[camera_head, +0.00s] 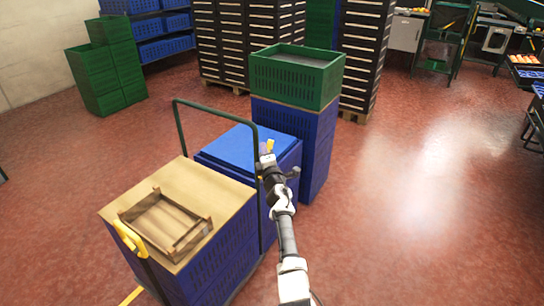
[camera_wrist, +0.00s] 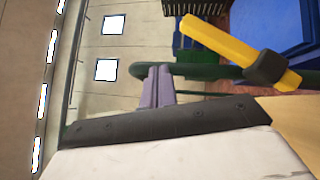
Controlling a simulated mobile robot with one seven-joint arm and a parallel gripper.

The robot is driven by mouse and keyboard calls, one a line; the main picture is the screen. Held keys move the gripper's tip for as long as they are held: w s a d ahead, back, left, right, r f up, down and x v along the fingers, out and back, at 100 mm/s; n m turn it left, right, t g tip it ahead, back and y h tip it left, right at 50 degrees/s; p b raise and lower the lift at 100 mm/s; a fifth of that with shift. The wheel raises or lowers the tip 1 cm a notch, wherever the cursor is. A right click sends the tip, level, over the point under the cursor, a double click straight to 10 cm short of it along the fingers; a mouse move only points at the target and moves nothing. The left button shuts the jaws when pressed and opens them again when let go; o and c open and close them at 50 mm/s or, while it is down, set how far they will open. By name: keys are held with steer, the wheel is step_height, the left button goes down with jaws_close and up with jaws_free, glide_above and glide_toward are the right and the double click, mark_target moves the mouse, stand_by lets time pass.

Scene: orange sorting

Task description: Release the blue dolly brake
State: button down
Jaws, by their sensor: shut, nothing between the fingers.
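A yellow lever (camera_wrist: 232,47) with a black end piece (camera_wrist: 272,68) shows in the wrist view, right of my fingers. It sits by a dark green tube (camera_wrist: 205,70) that passes behind the fingertips. My gripper (camera_wrist: 157,76) is shut and empty, apart from the lever. A second yellow handle (camera_head: 129,238) stands at the front left of the load. The dolly base and wheels are mostly hidden.
Blue crates (camera_head: 225,275) under a wooden board (camera_head: 200,185) carry a small wooden tray (camera_head: 150,196). A blue lid (camera_head: 245,145) and a green crate (camera_head: 297,95) on blue crates stand behind. Open red floor (camera_head: 430,220) lies to the right.

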steer(key=s+d+r+p, duration=0.2)
steer(key=s+p, duration=0.2)
steer(key=s, duration=0.3)
steer(key=shift+s+r+p, duration=0.35)
steer(key=shift+p, duration=0.05)
